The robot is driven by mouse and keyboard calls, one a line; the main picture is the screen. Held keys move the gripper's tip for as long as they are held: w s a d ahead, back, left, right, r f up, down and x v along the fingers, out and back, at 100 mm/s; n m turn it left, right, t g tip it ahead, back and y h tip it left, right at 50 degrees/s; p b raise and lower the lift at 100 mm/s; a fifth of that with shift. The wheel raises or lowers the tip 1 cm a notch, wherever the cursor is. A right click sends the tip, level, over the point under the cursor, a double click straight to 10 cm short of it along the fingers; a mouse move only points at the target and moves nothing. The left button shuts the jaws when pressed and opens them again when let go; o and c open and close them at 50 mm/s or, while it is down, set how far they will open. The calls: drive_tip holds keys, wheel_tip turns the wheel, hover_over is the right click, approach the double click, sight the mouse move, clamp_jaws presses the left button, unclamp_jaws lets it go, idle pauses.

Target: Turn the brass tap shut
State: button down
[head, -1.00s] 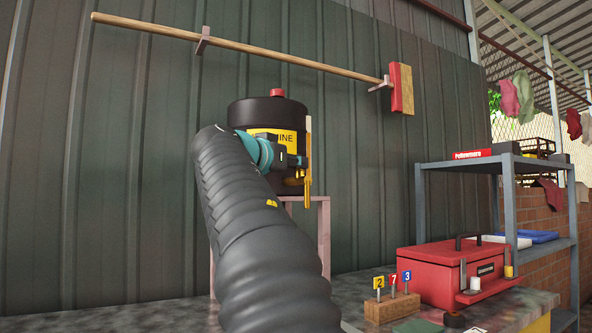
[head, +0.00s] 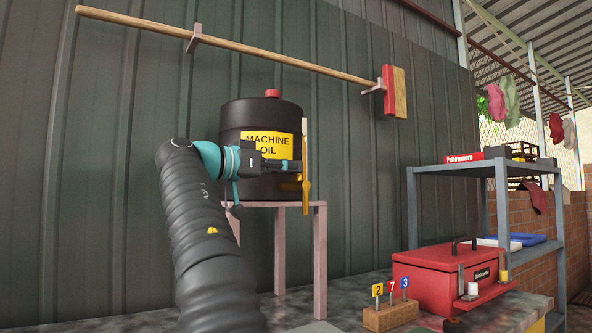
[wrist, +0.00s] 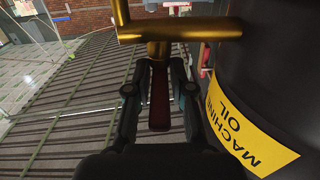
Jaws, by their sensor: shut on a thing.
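The brass tap (head: 306,193) is on the right side of the black drum labelled "MACHINE OIL" (head: 233,125), which stands on a pink-legged stand. In the wrist view the tap's brass body (wrist: 190,28) runs across the top, with a short stem below it. A dark red lever (wrist: 159,112) extends from the stem between my fingers. My gripper (wrist: 160,84) is shut on this lever, one finger along each side. In the head view my gripper (head: 293,166) reaches the tap from the left, in front of the drum; the lever is mostly hidden there.
The drum's yellow label (wrist: 250,135) is close to my gripper's right in the wrist view. A long-handled broom (head: 395,92) hangs on the wall above. A red toolbox (head: 440,282), a block with number tags (head: 390,316) and a grey shelf (head: 487,168) stand to the right.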

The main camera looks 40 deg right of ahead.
idle(0.5)
drive_tip(key=c, duration=1.1)
unclamp_jaws()
drive_tip(key=shift+a, duration=0.1)
drive_tip(key=a, duration=0.7)
drive_tip(key=shift+w+a, duration=0.2)
drive_tip(key=shift+w, duration=0.05)
